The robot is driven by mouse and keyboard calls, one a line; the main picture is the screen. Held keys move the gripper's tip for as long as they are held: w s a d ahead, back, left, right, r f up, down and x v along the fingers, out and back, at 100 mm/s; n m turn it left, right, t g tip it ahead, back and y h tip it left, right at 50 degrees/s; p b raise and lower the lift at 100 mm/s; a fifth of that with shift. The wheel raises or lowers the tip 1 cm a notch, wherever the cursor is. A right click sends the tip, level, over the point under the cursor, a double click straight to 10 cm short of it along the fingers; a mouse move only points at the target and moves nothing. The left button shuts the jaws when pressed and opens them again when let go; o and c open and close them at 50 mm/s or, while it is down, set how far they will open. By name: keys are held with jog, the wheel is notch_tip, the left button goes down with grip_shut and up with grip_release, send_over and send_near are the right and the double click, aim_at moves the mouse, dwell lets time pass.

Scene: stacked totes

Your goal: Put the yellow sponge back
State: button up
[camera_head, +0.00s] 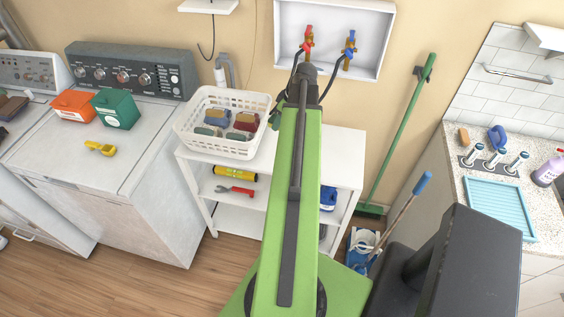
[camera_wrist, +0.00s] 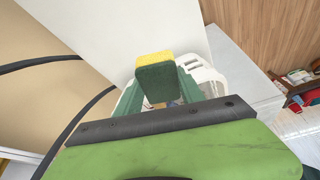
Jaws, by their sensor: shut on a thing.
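The yellow sponge (camera_wrist: 154,60) with a dark green scouring side is in the wrist view, between the fingers of my gripper (camera_wrist: 157,85). My gripper is shut on it. In the head view my arm hides the sponge and most of the gripper; only a small dark green bit shows beside the basket's right rim. The white slatted basket (camera_head: 184,128) stands on top of the white shelf and holds several coloured cloth-like or sponge-like items. Part of the basket also shows behind the gripper in the wrist view (camera_wrist: 207,76).
A wall box (camera_head: 383,22) with red and blue taps and hoses is close behind my arm.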

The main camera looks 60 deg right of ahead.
jog(key=s+a+f+n+y+b, duration=0.1)
jog(key=s+f+n, duration=0.1)
jog(key=s, duration=0.6)
jog(key=s+a+f+n+b, duration=0.1)
jog(key=s+a+b, duration=0.1)
jog(key=s, duration=0.5)
jog(key=w+f+b, duration=0.2)
jog(key=w, duration=0.1)
jog(key=w+f+b, duration=0.2)
jog(key=w+f, duration=0.1)
jog(key=w, duration=0.1)
jog(key=w+f+b, duration=0.2)
jog(key=w, duration=0.2)
jog(key=shift+a+f+b, duration=0.2)
jog(key=shift+b, duration=0.2)
jog(key=shift+w, duration=0.25)
notch_tip(320, 180, down, 4)
jog(key=b, duration=0.4)
jog(key=shift+f, duration=0.2)
jog(key=shift+r, duration=0.3)
jog(key=shift+f, duration=0.25)
jog(key=o, duration=1.2)
jog(key=shift+r, duration=0.1)
